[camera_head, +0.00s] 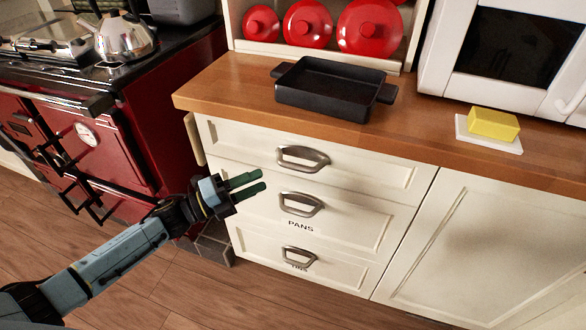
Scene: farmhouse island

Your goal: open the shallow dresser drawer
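The dresser has three cream drawers stacked one above another. The top drawer (355,168) is shallow and closed, with a metal handle (302,158). The middle drawer (350,218), marked PANS, and the lowest drawer (335,282) are also closed. My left gripper (262,180) is in front of the dresser, below and left of the top handle and apart from it. Its two green fingers point right with a narrow gap between them, and nothing is between them. My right gripper is out of view.
A black roasting pan (330,90) stands on the wooden worktop (225,88) above the drawers. Butter (493,123) on a white dish and a microwave (510,55) are at right. A red range cooker (125,135) with dark rails is at left.

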